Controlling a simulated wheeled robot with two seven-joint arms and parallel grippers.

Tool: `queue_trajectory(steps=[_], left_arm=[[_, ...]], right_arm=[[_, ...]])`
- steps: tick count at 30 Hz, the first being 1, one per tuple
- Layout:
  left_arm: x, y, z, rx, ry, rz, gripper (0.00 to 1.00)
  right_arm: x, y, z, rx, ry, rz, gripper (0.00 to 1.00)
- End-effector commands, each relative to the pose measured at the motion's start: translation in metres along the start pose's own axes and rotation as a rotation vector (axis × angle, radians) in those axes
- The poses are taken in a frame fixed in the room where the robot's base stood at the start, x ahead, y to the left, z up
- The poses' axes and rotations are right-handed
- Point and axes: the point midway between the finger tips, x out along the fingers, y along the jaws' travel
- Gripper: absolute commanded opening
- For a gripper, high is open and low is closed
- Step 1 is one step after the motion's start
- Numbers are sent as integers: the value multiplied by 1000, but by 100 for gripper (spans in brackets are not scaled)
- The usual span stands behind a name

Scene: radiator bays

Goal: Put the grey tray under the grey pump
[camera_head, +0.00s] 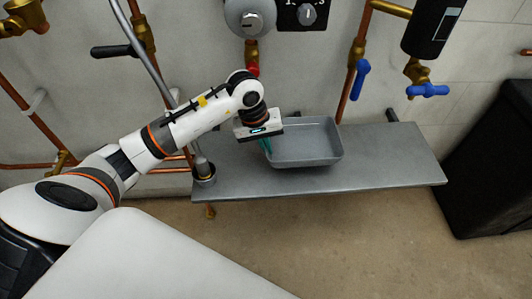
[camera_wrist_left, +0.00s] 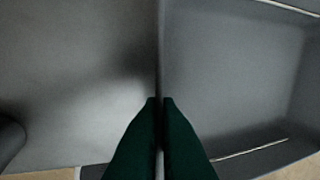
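The grey tray (camera_head: 305,153) is an open, shallow rectangular pan at the middle of the grey shelf (camera_head: 395,160). It looks level; I cannot tell whether it touches the shelf. The grey pump (camera_head: 240,27) is a round body with a dial, on the wall at the top. The tray is lower than the pump and to its right in the head view. My left gripper (camera_head: 266,146) is at the tray's left wall. In the left wrist view its green fingers (camera_wrist_left: 160,100) close on that thin wall, with the tray's inside (camera_wrist_left: 225,80) to the right. My right gripper is not in view.
A grey cup-like fitting (camera_head: 205,178) with a pipe stands at the shelf's left end. Copper pipes with blue-handled valves (camera_head: 428,90) hang above the shelf's back right. A black bin-like box (camera_head: 490,170) stands at right. The shelf's right part is clear.

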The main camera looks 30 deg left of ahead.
Motion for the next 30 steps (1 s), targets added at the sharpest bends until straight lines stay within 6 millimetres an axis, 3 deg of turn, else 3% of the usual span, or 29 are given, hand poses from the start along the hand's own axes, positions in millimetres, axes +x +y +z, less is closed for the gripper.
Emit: queue_trajectory(steps=[10,26,27,30], left_arm=[[38,8,2,-4,1,-3,0],[41,10,4,0,-3,-2,0],[41,10,4,0,-2,0,10],[41,10,4,0,-2,0,25]], right_arm=[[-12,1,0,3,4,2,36],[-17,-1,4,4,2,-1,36],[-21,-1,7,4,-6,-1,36],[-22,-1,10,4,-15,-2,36]])
